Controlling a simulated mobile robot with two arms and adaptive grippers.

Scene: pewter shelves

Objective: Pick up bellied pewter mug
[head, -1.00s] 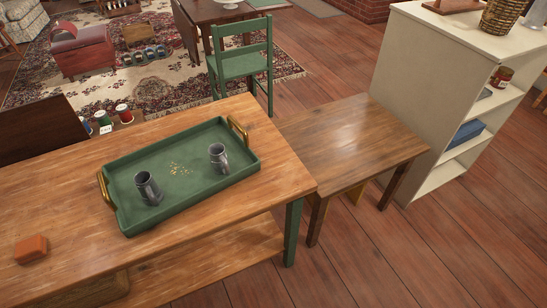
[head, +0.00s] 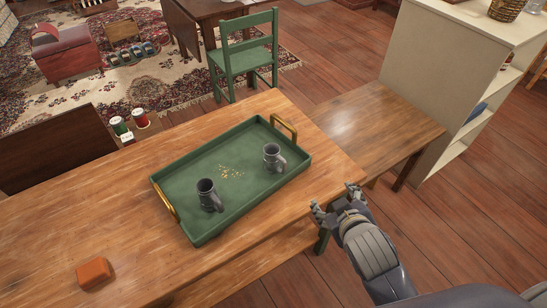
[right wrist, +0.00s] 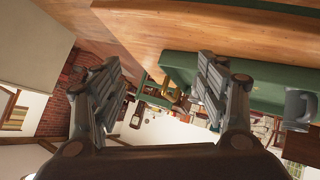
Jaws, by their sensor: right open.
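Two pewter mugs stand upright on the green tray (head: 215,226). One mug (head: 206,193) is at the left of the tray and looks darker; the other mug (head: 272,156) is near the tray's right end. At this size I cannot tell for sure which is bellied. My right gripper (head: 336,203) is open and empty, by the table's right edge, apart from the tray and both mugs. In the right wrist view the open fingers (right wrist: 160,82) have nothing between them, and one mug (right wrist: 298,105) shows at the right edge. My left gripper is not in view.
The tray has raised rims and brass handles (head: 285,128). An orange block (head: 94,272) lies on the wooden table (head: 130,215) at front left. A lower wooden table (head: 375,125) and cream shelves (head: 437,80) stand to the right; a green chair (head: 243,58) stands behind.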

